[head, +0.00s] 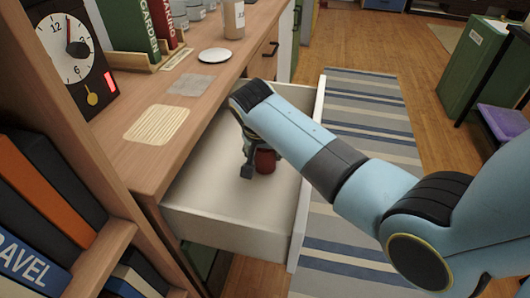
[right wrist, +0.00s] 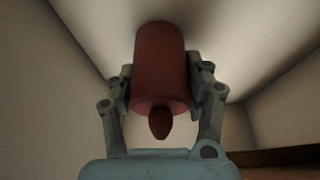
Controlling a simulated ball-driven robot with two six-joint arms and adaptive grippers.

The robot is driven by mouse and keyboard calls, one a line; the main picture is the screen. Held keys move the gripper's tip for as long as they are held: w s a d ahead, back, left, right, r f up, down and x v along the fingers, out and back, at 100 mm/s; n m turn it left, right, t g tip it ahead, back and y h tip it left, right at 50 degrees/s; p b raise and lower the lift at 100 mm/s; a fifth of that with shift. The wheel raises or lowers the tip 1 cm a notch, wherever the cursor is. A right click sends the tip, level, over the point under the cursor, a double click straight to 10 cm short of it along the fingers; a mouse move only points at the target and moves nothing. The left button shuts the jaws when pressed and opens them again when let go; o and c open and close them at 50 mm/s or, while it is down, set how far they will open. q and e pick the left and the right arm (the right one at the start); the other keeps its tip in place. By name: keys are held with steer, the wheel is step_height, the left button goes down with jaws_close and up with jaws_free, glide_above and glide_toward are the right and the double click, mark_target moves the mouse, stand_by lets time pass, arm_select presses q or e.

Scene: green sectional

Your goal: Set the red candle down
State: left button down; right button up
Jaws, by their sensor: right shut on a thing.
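The red candle (head: 265,161) is in the open white drawer (head: 235,222), inside its walls. It also shows in the right wrist view (right wrist: 160,65), a red cylinder with a rounded tip pointing toward the camera. My right gripper (head: 256,163) reaches down into the drawer and is shut on the candle. In the right wrist view its two fingers (right wrist: 160,92) press on either side of the candle. I cannot tell whether the candle's base touches the drawer floor. My left gripper is not in view.
The wooden desk top (head: 135,165) beside the drawer holds a slatted mat (head: 157,124), a grey square (head: 191,84) and a white dish (head: 215,55). A clock (head: 70,48) and a bookshelf with books (head: 45,190) stand at left. A striped rug (head: 365,110) lies right of the drawer.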

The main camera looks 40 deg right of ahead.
steer(key=o, duration=1.4)
steer(key=shift+p+v, duration=1.7)
steer(key=shift+v, duration=4.35)
steer(key=shift+r, duration=0.1)
